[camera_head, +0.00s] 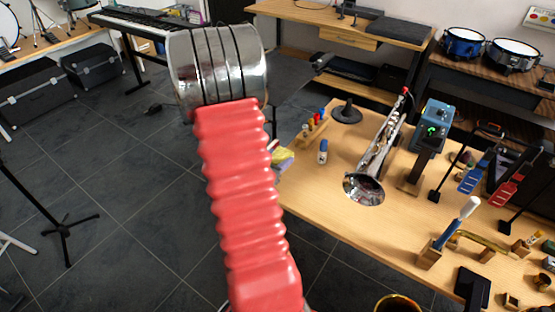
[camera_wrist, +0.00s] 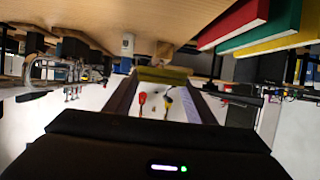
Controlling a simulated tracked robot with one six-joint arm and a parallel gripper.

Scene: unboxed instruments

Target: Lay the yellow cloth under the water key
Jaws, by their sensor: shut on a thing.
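My arm's red sleeve hides my gripper in the head view. In the wrist view my gripper (camera_wrist: 160,88) has its two dark fingers on either side of the folded yellow cloth (camera_wrist: 163,74), shut on it. A yellow patch, likely the cloth (camera_head: 284,160), shows just right of my arm at the table's left edge. The silver trumpet (camera_head: 378,144) stands slanted on the wooden table, bell toward me, to the right of my arm. Its water key is too small to make out.
The wooden table (camera_head: 325,203) holds a small blue-capped bottle (camera_head: 323,152), a rack of small bottles (camera_head: 312,130), a black round stand (camera_head: 346,112), a blue device (camera_head: 431,125) and a blue-handled brush (camera_head: 456,222). Bare tabletop lies left of and in front of the bell.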

